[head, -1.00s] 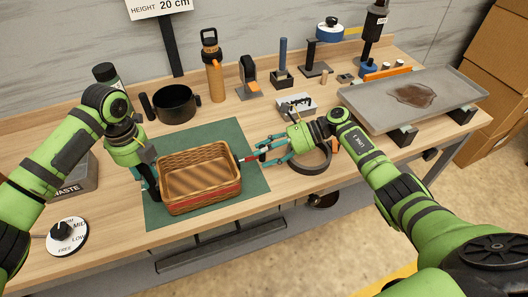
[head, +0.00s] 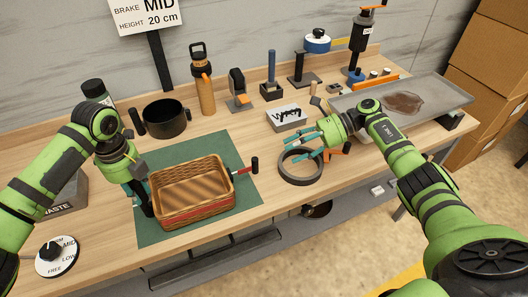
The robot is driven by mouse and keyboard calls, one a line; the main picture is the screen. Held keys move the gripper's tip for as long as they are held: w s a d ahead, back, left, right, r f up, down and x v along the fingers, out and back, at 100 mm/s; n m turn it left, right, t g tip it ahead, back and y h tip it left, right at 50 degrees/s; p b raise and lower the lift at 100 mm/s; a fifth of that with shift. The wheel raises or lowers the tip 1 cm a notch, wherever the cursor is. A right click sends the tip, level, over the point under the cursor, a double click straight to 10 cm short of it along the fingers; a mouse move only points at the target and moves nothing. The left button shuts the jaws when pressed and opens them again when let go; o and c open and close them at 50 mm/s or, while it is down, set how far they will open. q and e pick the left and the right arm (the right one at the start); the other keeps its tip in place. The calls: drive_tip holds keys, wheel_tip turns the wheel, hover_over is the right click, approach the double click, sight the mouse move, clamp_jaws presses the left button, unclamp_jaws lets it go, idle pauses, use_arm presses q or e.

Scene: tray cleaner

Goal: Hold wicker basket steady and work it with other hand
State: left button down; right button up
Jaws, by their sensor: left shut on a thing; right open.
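The wicker basket (head: 193,214) is brown woven with a red band and sits upright on the green mat (head: 155,255). A small red lever with a black knob (head: 254,165) sticks out at its right side. My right gripper (head: 314,146) is open and empty, above the table to the right of the basket, near a dark ring (head: 301,180) lying on the table. It is apart from the lever.
A grey tray with a brown stain (head: 440,92) stands at the right. A black pot (head: 165,118), an orange bottle (head: 203,90) and several tools stand behind the mat. A dial (head: 57,255) and a waste bin (head: 68,195) are at the left. A sign reads brake MID, height 20 cm.

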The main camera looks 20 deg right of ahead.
use_arm(q)
drive_tip(key=shift+r, duration=0.1)
idle(0.3)
drive_tip(key=c, duration=0.9)
unclamp_jaws()
